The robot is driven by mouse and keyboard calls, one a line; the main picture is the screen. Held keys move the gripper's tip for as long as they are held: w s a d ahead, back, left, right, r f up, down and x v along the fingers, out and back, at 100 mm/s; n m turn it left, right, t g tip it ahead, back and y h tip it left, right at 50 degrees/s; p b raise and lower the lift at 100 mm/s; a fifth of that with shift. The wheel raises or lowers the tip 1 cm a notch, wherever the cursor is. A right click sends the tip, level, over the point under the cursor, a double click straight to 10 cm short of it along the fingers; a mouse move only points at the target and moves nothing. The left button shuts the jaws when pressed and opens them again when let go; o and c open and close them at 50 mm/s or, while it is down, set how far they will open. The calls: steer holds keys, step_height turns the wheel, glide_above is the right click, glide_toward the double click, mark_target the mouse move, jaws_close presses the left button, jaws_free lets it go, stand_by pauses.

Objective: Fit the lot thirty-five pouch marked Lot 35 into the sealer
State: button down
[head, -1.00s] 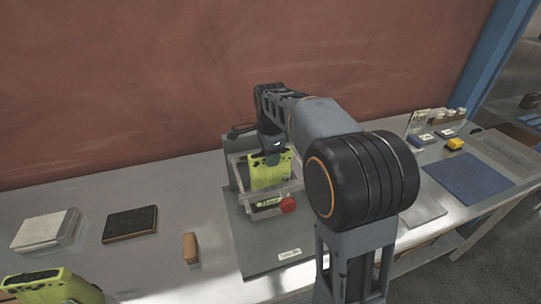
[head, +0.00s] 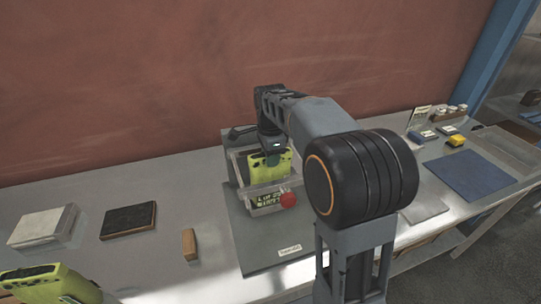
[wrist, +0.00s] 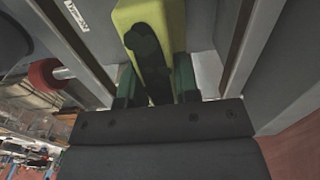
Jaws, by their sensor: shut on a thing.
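The yellow-green pouch (head: 268,169) stands upright inside the sealer (head: 233,163), between its walls. Its lower part shows through the sealer's clear front, with a dark label that seems to read "Lot 35". My gripper (head: 270,151) is shut on the pouch's top edge from above. In the wrist view the two green-tipped fingers (wrist: 158,86) grip both sides of the pouch (wrist: 155,25), with sealer walls to the left and right. A red knob (head: 287,200) sits at the sealer's front right. The pouch's bottom edge is hard to make out.
A second yellow-green pouch (head: 50,285) stands at the lower left. A small brown block (head: 189,244), a black-topped pad (head: 129,219) and a white box (head: 42,227) lie left of the sealer. A blue mat (head: 471,174) lies to the right, beyond my arm.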

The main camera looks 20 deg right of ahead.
steer(key=shift+f+b, duration=0.75)
steer(key=shift+f, duration=0.45)
steer(key=c, duration=0.8)
jaws_free()
step_height(320, 180, up, 14)
steer(key=shift+f, duration=0.1)
